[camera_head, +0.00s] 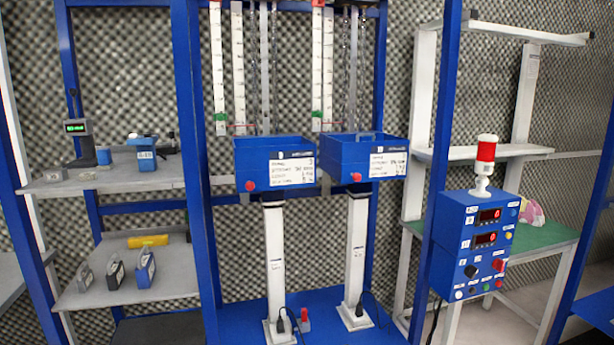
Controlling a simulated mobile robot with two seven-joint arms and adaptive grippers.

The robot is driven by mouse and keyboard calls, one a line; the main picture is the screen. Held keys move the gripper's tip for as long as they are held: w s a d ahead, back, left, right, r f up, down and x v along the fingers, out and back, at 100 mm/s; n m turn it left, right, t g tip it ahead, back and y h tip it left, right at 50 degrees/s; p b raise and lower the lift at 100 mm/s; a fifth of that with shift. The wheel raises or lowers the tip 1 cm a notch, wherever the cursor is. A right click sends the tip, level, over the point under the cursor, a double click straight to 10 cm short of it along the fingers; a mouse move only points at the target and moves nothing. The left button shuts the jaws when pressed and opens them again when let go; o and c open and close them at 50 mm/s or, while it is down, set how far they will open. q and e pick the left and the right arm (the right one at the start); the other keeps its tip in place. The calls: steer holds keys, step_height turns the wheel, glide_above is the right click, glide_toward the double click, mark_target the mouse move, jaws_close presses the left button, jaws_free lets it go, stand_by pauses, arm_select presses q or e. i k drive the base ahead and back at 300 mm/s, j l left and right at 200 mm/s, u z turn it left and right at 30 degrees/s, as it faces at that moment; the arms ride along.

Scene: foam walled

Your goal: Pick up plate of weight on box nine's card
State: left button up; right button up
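The left box (258,152) and the right box (349,147) each have a white card on the front, the left card (293,170) and the right card (388,163). The handwriting is too small to read, so I cannot tell which is box nine. Several plate-like blocks with handles stand upright on the lower left shelf: a grey one (85,277), a dark one (115,274) and a blue one (145,270) with a white label. Their markings are unreadable. Neither gripper is in view.
The upper left shelf (120,176) holds a display scale (80,140) and a blue block (146,158). A yellow object (148,241) lies behind the plates. A blue control box (478,244) with a red-and-white lamp (485,165) stands right. A green table (535,239) is behind it.

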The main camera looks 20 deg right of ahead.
mark_target(116, 274)
steer(key=i+l+u, duration=0.25)
steer(key=u, duration=0.25)
steer(key=i+l+u, duration=0.35)
steer(key=u, duration=0.15)
steer(key=i+l+u, duration=0.15)
steer(key=l+u, duration=0.3)
steer(key=l, duration=0.15)
steer(key=i+l, duration=0.1)
steer(key=l, duration=0.2)
steer(key=i+l, duration=0.1)
steer(key=l, duration=0.5)
steer(key=i+u, duration=0.05)
